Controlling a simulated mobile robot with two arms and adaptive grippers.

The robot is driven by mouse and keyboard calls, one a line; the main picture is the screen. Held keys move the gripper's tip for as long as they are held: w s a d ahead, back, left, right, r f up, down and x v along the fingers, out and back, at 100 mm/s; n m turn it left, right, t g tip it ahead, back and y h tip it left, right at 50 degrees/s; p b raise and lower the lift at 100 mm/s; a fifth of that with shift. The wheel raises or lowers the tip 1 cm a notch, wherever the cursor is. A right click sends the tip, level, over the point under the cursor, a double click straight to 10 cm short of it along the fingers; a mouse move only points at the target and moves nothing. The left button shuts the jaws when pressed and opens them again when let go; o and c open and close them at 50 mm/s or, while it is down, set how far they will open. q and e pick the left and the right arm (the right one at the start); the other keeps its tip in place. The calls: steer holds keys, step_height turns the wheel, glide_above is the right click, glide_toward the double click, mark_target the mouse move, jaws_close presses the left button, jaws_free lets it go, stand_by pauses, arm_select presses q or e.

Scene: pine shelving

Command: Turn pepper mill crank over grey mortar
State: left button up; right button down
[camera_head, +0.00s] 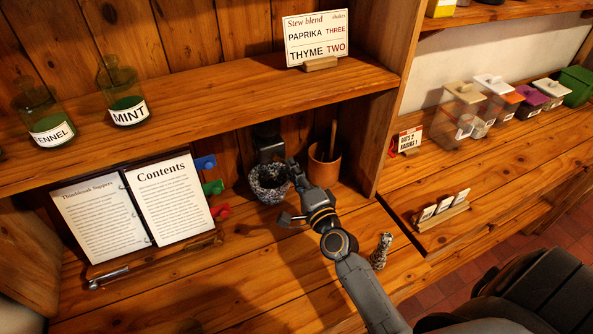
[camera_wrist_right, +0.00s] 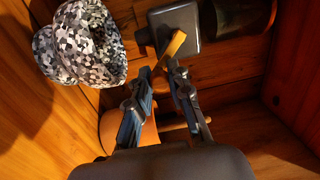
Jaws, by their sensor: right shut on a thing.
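The dark pepper mill (camera_head: 268,140) is at the back wall under the shelf, partly hidden. In the right wrist view its dark grey body (camera_wrist_right: 182,20) shows, with a yellowish crank handle (camera_wrist_right: 172,47). The mortar (camera_head: 268,186), speckled grey, black and white, stands just below the mill in the head view. It is at the upper left in the right wrist view (camera_wrist_right: 88,42). My right gripper (camera_head: 292,172) is at the mortar's right; in the wrist view its fingertips (camera_wrist_right: 166,68) are shut on the crank handle. My left gripper is out of view.
A terracotta pot (camera_head: 323,167) with a stick stands close right of my right gripper. A speckled shaker (camera_head: 381,250) stands beside my right forearm. An open recipe book (camera_head: 130,208) is at left, with coloured items (camera_head: 211,187) beside it. The front counter is mostly clear.

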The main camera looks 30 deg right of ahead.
steer(key=shift+w+a+f+m+h, duration=0.1)
steer(key=shift+a+m+h, duration=0.3)
steer(key=shift+m, duration=1.35)
steer(key=shift+w+a+f+m+h, duration=0.1)
steer(key=shift+a+m, duration=0.5)
steer(key=shift+m, duration=1.1)
steer(key=shift+w+a+m+h, duration=0.15)
steer(key=shift+a+m, duration=0.35)
steer(key=shift+m, duration=1.25)
steer(key=shift+s, duration=0.1)
steer(key=c, duration=1.2)
jaws_free()
steer(key=shift+f, duration=0.1)
steer(key=shift+w+a+f, duration=0.1)
steer(key=shift+w+f, duration=0.1)
steer(key=shift+f, duration=0.05)
steer(key=shift+s+b, duration=0.1)
steer(key=shift+b, duration=0.2)
steer(key=s+a, duration=0.1)
steer(key=s, duration=1.1)
steer(key=shift+f, duration=0.45)
